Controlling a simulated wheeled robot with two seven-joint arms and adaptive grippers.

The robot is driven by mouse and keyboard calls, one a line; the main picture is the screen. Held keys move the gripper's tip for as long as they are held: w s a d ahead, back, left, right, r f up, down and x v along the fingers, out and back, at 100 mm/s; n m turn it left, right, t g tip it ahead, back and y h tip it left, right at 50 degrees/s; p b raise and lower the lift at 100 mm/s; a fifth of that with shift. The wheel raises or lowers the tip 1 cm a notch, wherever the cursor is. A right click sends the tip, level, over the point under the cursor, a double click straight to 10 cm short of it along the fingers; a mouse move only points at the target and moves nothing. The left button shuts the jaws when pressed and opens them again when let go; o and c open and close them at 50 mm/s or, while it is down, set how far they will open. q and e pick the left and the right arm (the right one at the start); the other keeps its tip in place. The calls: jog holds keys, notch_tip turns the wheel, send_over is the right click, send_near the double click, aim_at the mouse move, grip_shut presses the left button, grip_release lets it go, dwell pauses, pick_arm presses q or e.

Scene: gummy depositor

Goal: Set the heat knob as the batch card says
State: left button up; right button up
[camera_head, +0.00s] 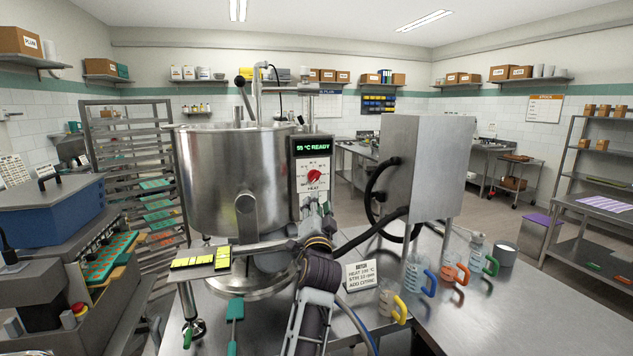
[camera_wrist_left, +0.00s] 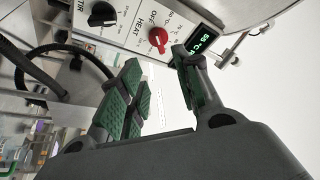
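The red heat knob (camera_head: 314,177) is on the white control panel (camera_head: 297,198) at the front of the steel kettle (camera_head: 225,190). In the left wrist view the red knob (camera_wrist_left: 158,40) sits on the panel beside the word HEAT, just beyond the fingertips. My left gripper (camera_head: 318,210) is just below and in front of the knob. Its green-padded fingers (camera_wrist_left: 156,66) are apart with nothing between them. The batch card (camera_head: 360,274) stands on the counter; it reads HEAT, STIR and ADD CITRIC, its numbers too small to be sure of. My right gripper is out of view.
A lit display (camera_head: 313,146) above the knob reads 55 °C READY. A black STIR knob (camera_wrist_left: 102,13) is beside the heat knob. A steel box (camera_head: 425,170) with black hoses stands right of the kettle. Several colored-handled jugs (camera_head: 422,278) line the counter.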

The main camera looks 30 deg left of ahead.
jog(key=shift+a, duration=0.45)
pick_arm(q)
jog(key=shift+w, duration=0.1)
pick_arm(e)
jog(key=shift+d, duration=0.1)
pick_arm(q)
jog(key=p, duration=0.3)
send_near(316, 178)
jog(key=x, duration=0.6)
jog(key=shift+x, duration=1.45)
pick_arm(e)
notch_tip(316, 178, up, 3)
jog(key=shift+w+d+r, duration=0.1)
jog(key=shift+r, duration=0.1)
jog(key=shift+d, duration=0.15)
